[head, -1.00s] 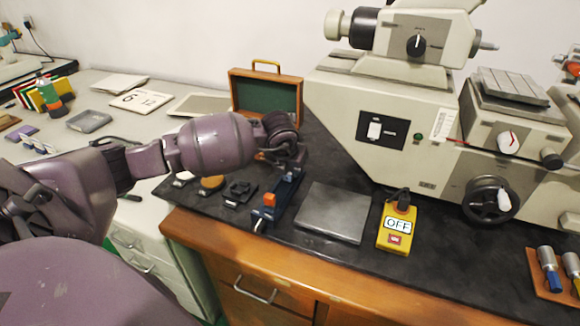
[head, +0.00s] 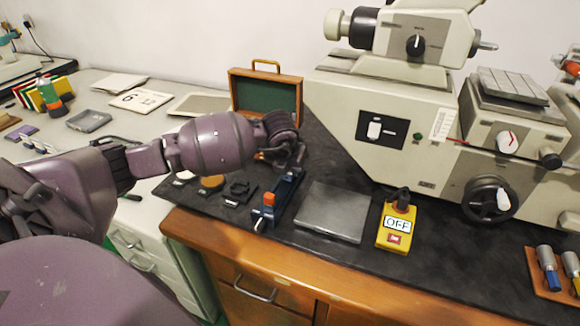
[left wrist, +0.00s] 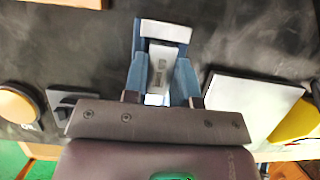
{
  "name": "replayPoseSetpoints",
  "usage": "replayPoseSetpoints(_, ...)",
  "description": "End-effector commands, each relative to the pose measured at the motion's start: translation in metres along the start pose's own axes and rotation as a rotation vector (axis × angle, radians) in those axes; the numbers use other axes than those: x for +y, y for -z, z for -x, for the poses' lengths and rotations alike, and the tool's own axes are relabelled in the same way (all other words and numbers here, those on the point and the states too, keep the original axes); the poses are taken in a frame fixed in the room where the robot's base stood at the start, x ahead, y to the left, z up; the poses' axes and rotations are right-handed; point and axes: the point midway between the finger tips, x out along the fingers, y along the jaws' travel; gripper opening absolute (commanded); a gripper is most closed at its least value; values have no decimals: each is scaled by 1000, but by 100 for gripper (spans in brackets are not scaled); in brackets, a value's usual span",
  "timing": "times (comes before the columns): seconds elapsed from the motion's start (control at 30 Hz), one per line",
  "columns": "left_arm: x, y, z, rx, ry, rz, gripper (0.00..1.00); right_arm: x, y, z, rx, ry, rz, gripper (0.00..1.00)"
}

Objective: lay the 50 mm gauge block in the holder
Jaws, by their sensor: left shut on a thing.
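The blue holder (head: 284,203) lies on the black bench mat, with an orange part (head: 269,199) at its near end. In the left wrist view the holder (left wrist: 187,78) shows as two blue sides with a pale end piece. The steel gauge block (left wrist: 159,68), with dark marking, shows between these sides. My left gripper (head: 294,168) is over the far part of the holder. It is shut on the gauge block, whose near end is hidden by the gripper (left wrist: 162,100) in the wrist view. I cannot tell whether the block rests on the holder's bed. My right gripper is not in view.
A grey plate (head: 332,212) and a yellow OFF switch box (head: 397,228) lie right of the holder. Dark small parts (head: 240,190) and a round wooden-coloured piece (head: 212,183) lie left. An open green-lined case (head: 266,98) stands behind. The large measuring machine (head: 400,130) fills the right.

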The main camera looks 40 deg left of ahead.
Motion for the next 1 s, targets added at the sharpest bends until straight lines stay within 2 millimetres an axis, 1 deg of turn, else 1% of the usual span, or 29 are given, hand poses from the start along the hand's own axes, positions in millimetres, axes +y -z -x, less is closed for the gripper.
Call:
replayPoseSetpoints(0.57,0,1,-4,-1,0,0,0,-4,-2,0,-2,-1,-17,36)
replayPoseSetpoints(0.6,0,1,-4,-1,0,0,31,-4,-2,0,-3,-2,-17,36)
replayPoseSetpoints(0.73,0,1,-4,-1,0,0,51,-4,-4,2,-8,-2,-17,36)
replayPoseSetpoints(0.77,0,1,-4,-1,0,0,55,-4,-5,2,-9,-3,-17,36)
replayPoseSetpoints(1.0,0,2,-4,1,0,0,55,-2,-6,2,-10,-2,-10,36)
